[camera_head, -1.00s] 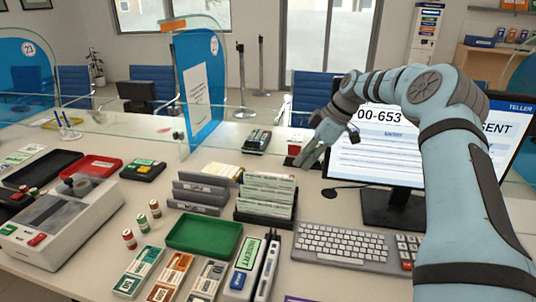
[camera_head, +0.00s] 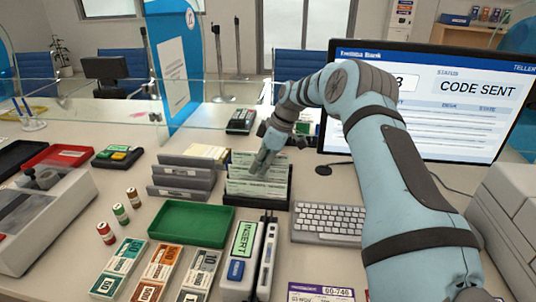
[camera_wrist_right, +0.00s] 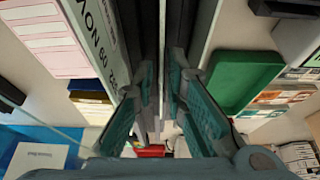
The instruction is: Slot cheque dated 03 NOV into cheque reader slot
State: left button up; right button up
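Several pale green cheques (camera_head: 256,188) stand upright in a dark rack (camera_head: 262,202) mid-counter in the head view. My right gripper (camera_head: 262,166) is at the top of these cheques, and its fingers overlap them. In the right wrist view the two teal fingers (camera_wrist_right: 160,100) are apart, with a gap between them. A cheque (camera_wrist_right: 97,40) beside the left finger shows a printed date that seems to read 09 NOV; I cannot read 03 NOV anywhere. The cheque reader (camera_head: 242,262) has a green INSERT display, with a narrow slot beside it. My left gripper is out of view.
A green tray (camera_head: 191,224) lies left of the reader. Grey file holders (camera_head: 180,178) stand left of the rack. A keyboard (camera_head: 328,220) and monitor (camera_head: 425,105) are to the right.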

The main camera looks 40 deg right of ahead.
jog(key=shift+a+f, duration=0.1)
grip_shut()
notch_tip(320, 180, up, 6)
jog(key=p, duration=0.4)
jog(key=shift+f+p, duration=0.25)
jog(key=shift+p, duration=0.05)
notch_tip(320, 180, up, 6)
jog(key=p, duration=0.5)
dwell(0.6)
